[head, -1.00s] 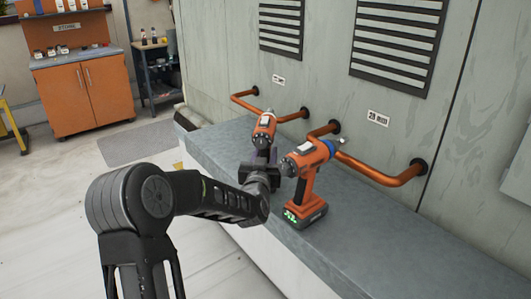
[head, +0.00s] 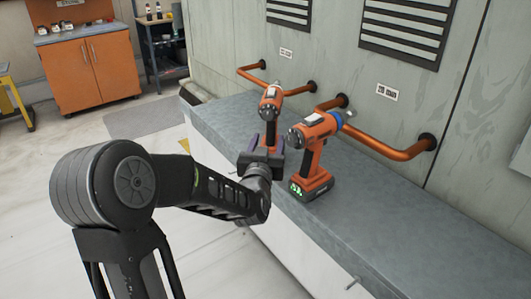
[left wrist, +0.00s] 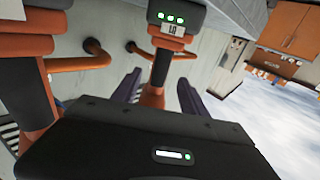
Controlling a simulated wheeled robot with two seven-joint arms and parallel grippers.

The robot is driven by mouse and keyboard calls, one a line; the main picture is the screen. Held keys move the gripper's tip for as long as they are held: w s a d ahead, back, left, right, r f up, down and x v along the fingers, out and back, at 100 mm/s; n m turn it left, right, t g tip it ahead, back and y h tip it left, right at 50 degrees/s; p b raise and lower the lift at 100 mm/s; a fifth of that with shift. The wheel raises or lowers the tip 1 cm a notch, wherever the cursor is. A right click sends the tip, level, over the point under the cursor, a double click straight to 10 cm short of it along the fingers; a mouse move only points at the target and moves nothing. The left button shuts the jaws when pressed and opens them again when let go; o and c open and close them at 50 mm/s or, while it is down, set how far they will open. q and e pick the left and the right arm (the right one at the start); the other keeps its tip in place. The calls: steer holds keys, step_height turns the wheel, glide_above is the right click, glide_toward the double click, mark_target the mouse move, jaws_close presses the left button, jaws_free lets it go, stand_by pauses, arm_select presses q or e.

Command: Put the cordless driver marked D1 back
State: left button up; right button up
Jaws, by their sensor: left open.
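Two orange and black cordless drivers stand upright on the grey ledge (head: 365,225). The far driver (head: 270,98) has my left gripper (head: 262,150) in front of its lower part, so its battery is hidden in the head view. In the left wrist view this driver's dark handle (left wrist: 161,66) appears between the two open purple fingers, with clear gaps on both sides. Its battery (left wrist: 176,18) shows green lights and a small label I cannot read surely. The near driver (head: 313,130) stands to the right, its battery lights green. My right gripper is out of view.
Orange pipe rails (head: 385,148) stick out from the wall just behind the drivers. Two small wall plates, a far one (head: 286,53) and a near one (head: 387,92), are unreadable. The near driver is close beside my gripper. The near ledge is clear.

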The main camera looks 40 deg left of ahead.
arm_select(q)
steer(key=shift+v, duration=1.95)
steer(key=shift+c, duration=0.2)
